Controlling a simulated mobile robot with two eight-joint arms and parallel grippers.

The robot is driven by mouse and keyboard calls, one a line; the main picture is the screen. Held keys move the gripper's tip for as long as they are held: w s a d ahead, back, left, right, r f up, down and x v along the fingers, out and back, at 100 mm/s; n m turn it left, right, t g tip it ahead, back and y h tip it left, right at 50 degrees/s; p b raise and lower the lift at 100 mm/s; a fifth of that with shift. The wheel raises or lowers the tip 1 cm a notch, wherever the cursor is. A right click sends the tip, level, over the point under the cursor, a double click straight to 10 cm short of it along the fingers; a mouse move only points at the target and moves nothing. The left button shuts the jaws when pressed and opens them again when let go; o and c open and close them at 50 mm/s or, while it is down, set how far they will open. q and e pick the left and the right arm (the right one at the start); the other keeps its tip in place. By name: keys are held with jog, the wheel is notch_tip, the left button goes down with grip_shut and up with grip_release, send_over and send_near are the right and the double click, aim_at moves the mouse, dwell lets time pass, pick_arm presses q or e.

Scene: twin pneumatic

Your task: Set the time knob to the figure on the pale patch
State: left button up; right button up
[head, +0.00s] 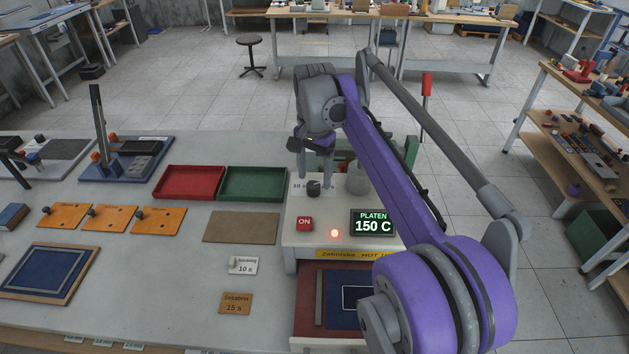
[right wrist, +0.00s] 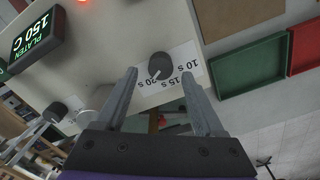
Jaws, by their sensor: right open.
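The time knob (head: 314,187) is a dark round knob on top of the pale press housing, below my right gripper (head: 316,168). In the right wrist view the knob (right wrist: 160,65) sits on a white scale label (right wrist: 182,62) marked 10 s, 15 s and 20 s. Its pale pointer line seems to face the 20 s side. My right gripper (right wrist: 160,73) is open, its fingers either side of the knob in that view; contact is not visible. The pale patch (head: 242,265) reads 10 s. A brown patch (head: 235,302) reads 15 s. My left gripper is not in view.
The housing carries a red ON button (head: 305,223), a lit red lamp (head: 334,233) and a PLATEN 150 C display (head: 372,223). Another dark knob (right wrist: 55,112) shows in the right wrist view. Red (head: 189,182) and green (head: 253,184) trays lie left of the housing.

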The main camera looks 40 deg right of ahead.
jog(key=shift+f, duration=1)
grip_shut()
